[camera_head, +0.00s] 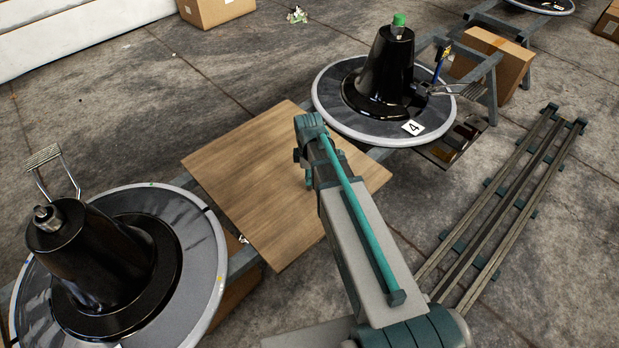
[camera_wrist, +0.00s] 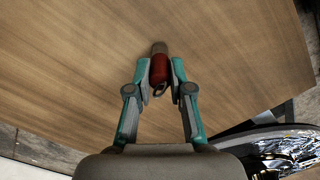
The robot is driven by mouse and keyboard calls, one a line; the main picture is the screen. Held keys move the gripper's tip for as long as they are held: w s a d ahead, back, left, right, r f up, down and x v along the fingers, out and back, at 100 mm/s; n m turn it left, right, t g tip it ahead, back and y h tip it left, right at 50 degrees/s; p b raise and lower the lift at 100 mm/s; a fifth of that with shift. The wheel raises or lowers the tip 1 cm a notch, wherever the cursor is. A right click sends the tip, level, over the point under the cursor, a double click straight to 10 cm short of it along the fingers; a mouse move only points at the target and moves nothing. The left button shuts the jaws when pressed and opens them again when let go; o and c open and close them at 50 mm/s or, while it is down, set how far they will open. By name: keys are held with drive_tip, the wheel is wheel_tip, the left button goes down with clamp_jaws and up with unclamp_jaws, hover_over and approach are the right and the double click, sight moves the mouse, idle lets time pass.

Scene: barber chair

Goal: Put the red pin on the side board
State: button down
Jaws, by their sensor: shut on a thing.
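The red pin (camera_wrist: 160,69) is between the fingertips of my gripper (camera_wrist: 160,84) in the wrist view. My gripper is shut on it. The pin has a tan end and a small metal ring or hook toward my gripper. The side board (camera_head: 240,176) is a square wooden board in the middle of the head view, and my arm reaches over its right part. The board (camera_wrist: 75,60) also fills most of the wrist view behind the pin. The pin is hidden in the head view. I cannot tell whether the pin touches the board.
A round base with a black cone (camera_head: 98,255) stands at the lower left. Another round base (camera_head: 340,108), with a green-capped cone and a "4" tag, stands behind the board. Rails (camera_head: 505,200) lie on the floor at right. Cardboard boxes (camera_head: 491,65) sit at the back.

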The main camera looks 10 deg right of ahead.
drive_tip(key=shift+f, duration=0.3)
drive_tip(key=c, duration=1.1)
unclamp_jaws()
drive_tip(key=shift+o, duration=0.2)
wheel_tip(320, 180, up, 12)
drive_tip(key=p, duration=0.2)
drive_tip(key=shift+r+p, duration=0.15)
drive_tip(key=shift+p, duration=0.25)
